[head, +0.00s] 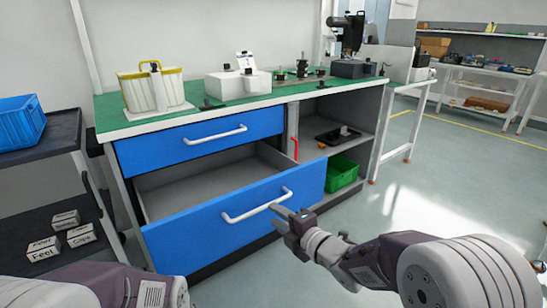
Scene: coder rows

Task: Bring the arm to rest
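My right arm reaches in from the lower right. Its gripper (281,219) is in front of the lower blue drawer (190,240), near the right end of that drawer's white handle (250,211). I cannot tell whether it touches the drawer or how far apart its fingers are. The lower drawer is pulled open, and the visible part of its grey inside looks empty. The upper blue drawer (185,145) is shut. My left arm shows only as a link at the bottom left; its gripper is not in view.
The green-topped workbench (210,112) carries a yellow-white container (150,90) and several devices. A green crate (341,173) sits in its lower right shelf. A dark cart (50,195) with a blue crate (20,122) and labelled boxes stands left. Floor at right is clear.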

